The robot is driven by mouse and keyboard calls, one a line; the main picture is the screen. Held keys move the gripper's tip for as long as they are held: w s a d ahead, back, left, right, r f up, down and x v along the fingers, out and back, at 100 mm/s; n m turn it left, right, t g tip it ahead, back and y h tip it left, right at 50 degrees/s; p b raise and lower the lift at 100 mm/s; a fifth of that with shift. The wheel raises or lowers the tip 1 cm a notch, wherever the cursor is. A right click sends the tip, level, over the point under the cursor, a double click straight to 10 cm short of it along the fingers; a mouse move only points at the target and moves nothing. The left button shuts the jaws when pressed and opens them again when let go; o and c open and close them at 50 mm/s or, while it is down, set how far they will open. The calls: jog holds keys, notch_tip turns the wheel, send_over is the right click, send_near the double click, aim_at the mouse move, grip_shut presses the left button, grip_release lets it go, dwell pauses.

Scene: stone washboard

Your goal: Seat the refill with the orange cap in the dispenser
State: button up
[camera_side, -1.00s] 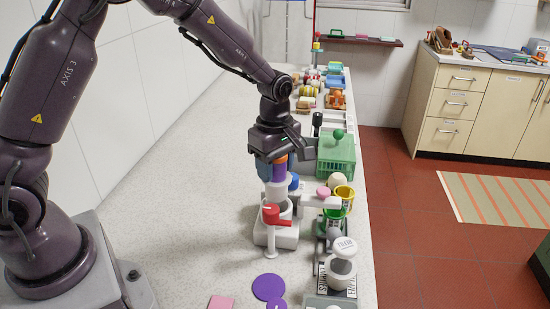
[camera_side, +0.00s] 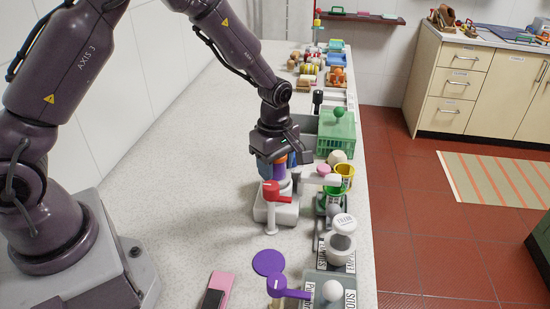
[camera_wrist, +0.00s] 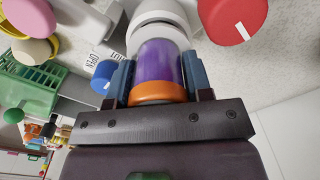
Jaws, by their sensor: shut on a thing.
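My gripper (camera_wrist: 157,84) is shut on the refill, with one blue-grey finger on each side. The refill has a purple body (camera_wrist: 158,60) and an orange cap (camera_wrist: 158,93) nearest the palm. In the side view the refill (camera_side: 279,173) shows as a small purple patch below my gripper (camera_side: 278,160). The dispenser (camera_side: 286,214) is a pale grey stand on the worktop. Its white round holder (camera_wrist: 160,32) is at the refill's far end in the wrist view. The refill stands roughly upright at the holder; how deep it sits is hidden.
A blue knob (camera_wrist: 104,76) is close beside one finger. A green basket (camera_side: 336,135), a yellow cup (camera_side: 346,172) and a white-lidded pot (camera_side: 342,245) line the right edge. The worktop at left is clear.

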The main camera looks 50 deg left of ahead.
jog(key=shift+f, duration=0.25)
jog(key=o, duration=1)
jog(key=shift+r, duration=0.1)
